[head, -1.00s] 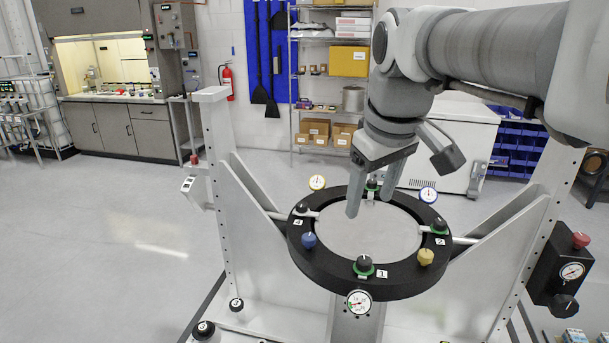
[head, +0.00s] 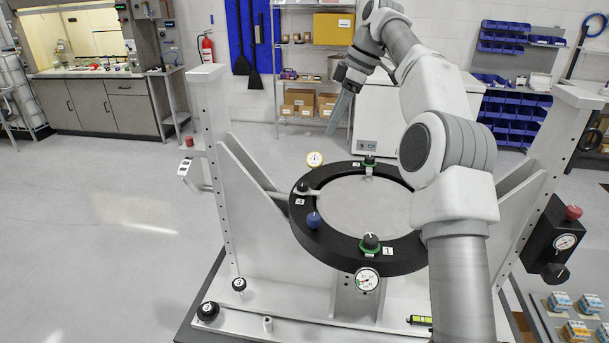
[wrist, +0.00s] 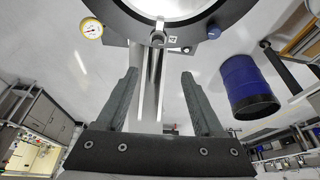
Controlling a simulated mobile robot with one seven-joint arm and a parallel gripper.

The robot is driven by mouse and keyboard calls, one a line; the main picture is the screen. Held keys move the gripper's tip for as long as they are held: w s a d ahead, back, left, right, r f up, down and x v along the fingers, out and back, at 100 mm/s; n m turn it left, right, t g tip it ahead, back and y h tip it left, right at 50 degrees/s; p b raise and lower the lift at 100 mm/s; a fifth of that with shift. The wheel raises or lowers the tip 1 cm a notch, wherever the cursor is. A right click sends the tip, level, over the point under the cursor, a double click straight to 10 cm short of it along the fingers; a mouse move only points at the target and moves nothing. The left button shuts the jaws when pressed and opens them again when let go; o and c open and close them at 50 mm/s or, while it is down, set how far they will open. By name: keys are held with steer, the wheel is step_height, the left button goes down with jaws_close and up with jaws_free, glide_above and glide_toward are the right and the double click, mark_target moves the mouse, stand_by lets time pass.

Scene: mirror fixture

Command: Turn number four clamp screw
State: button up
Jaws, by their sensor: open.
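The number four clamp screw (head: 303,187) is a small black knob on the left side of the black mirror ring (head: 325,242), beside a white label 4. In the wrist view the number four clamp screw (wrist: 158,39) is at the top middle, beyond and between my fingertips. My gripper (head: 333,128) is raised behind the ring's far left side, its fingers pointing down. In the wrist view my gripper (wrist: 159,73) is open, with nothing between its fingers. The round mirror plate (head: 365,205) lies inside the ring, partly hidden by my arm.
A yellow-rimmed gauge (head: 315,159) and a blue knob (head: 313,220) flank screw four. Screw one (head: 370,242) is at the ring's front. The white left upright (head: 210,130) stands beside the ring. A blue drum (wrist: 248,85) shows in the wrist view.

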steer(key=b, duration=0.5)
glide_toward(304, 183)
steer(key=x, duration=0.8)
steer(key=shift+f, duration=0.2)
steer(key=shift+c, duration=0.3)
jaws_close()
